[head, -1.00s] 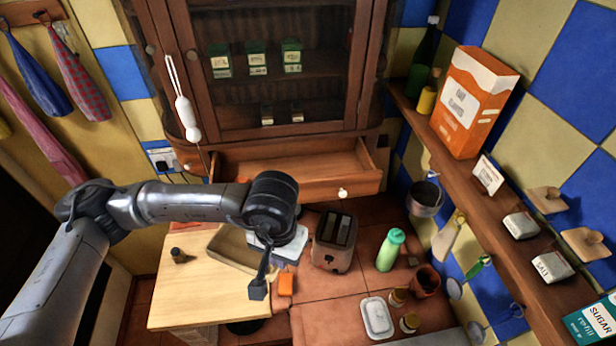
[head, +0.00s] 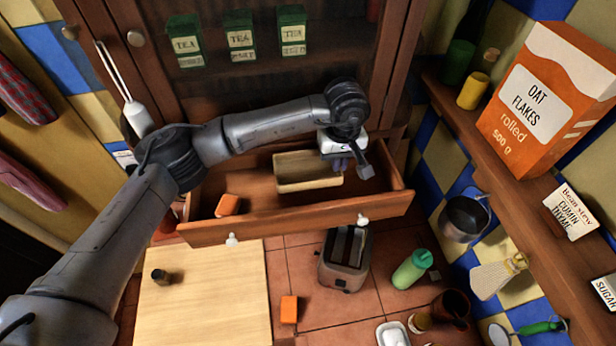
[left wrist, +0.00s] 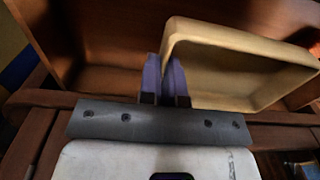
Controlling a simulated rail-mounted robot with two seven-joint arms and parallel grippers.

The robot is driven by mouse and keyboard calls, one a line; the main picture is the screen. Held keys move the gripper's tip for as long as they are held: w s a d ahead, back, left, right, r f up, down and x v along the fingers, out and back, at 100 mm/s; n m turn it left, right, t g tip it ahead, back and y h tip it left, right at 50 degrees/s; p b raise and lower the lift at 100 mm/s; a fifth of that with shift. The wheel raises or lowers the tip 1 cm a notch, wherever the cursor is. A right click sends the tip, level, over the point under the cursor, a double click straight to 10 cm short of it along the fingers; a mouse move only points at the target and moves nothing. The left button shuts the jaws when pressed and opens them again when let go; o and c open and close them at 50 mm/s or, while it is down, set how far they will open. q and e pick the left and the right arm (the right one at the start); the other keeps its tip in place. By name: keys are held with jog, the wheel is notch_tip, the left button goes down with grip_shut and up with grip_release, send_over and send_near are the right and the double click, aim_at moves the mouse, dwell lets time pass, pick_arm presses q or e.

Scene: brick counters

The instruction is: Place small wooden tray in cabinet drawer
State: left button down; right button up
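The small wooden tray (head: 306,184) is a shallow, pale, rectangular box. It is level, in or just above the open cabinet drawer (head: 300,224), near its middle; I cannot tell if it touches the drawer floor. My left gripper (head: 341,163) is at the tray's right end in the head view. In the left wrist view, the purple fingers (left wrist: 166,82) are closed on one wall of the tray (left wrist: 225,70), one finger on each side. My right gripper is not in view.
An orange block (head: 228,205) lies in the drawer's left part. Free drawer floor shows to the right. Below stand a toaster (head: 345,262), a green bottle (head: 411,270), another orange block (head: 289,309) and a wooden board (head: 205,300). Tea boxes (head: 239,38) stand in the cabinet above.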

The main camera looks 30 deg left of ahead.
pick_arm(q)
jog(key=p, duration=0.2)
send_over(335, 192)
notch_tip(335, 192, down, 5)
jog(key=shift+r, duration=0.15)
jog(key=shift+f+p, duration=0.65)
jog(key=shift+f, duration=1.4)
jog(key=shift+f, duration=0.15)
jog(key=shift+f+b, duration=0.15)
jog(key=shift+b, duration=0.2)
jog(key=c, duration=1.3)
grip_release()
